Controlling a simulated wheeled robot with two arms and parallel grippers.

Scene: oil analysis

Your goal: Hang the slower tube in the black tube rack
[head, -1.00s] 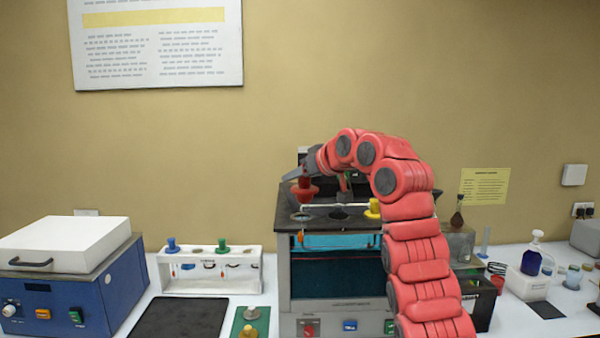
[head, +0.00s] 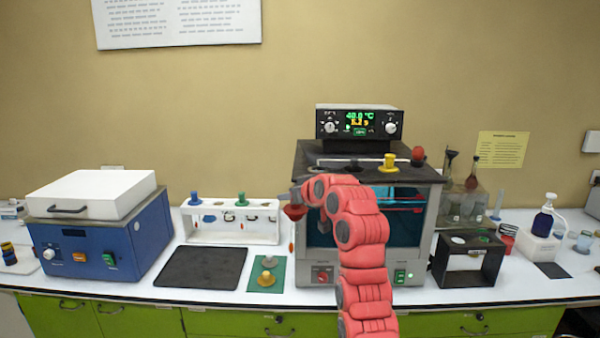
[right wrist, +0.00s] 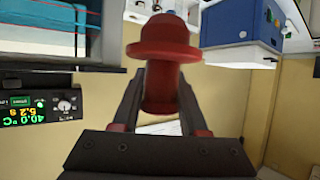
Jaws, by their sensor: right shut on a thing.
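My right gripper (head: 288,200) is shut on a red cap (head: 294,211), held in front of the left side of the heating bath (head: 375,173). The cap and its thick red neck fill the middle of the right wrist view (right wrist: 163,60), between the two dark fingers. An orange-red tip (head: 291,244) shows below the cap; the glass between is hard to make out. The black tube rack (head: 448,272) stands right of the bath, with a pale round opening and a green spot on top. A yellow cap (head: 389,162) and another red cap (head: 418,155) sit on the bath.
A white rack (head: 232,239) with blue and green caps stands left of the bath, behind a dark mat (head: 200,267). A blue machine (head: 105,240) stands farther left. Glassware (head: 468,190) stands behind the black rack. A wash bottle (head: 543,225) is at right.

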